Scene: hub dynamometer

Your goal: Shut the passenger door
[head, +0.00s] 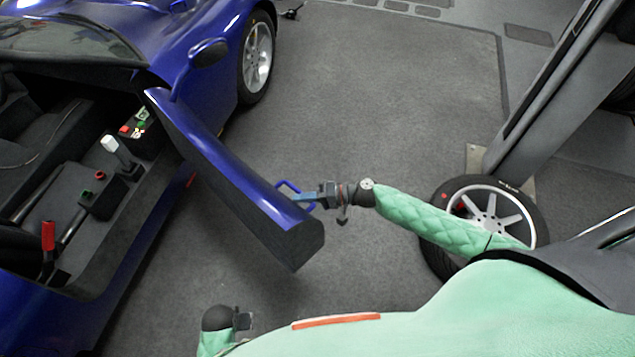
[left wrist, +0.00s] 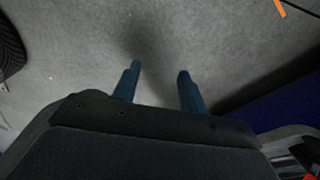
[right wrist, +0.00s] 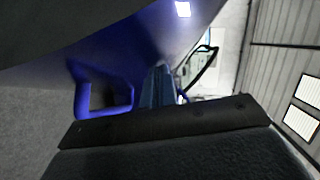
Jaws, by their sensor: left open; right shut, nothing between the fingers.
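The passenger door (head: 225,160) of the blue car (head: 190,30) stands open, swung out from its front edge over the floor. A blue loop handle (head: 288,185) sits on its outer face near the free end; it also shows in the right wrist view (right wrist: 82,98). My right gripper (head: 300,198) is shut and empty, with its fingertips close beside the handle and the door's outer face. I cannot tell whether they touch. My left gripper (left wrist: 158,76) is open and empty, pointing at bare floor; in the head view it is low at the bottom, apart from the door.
The open cabin (head: 60,180) shows a console with levers and buttons. The grey floor (head: 370,90) beyond the door is clear.

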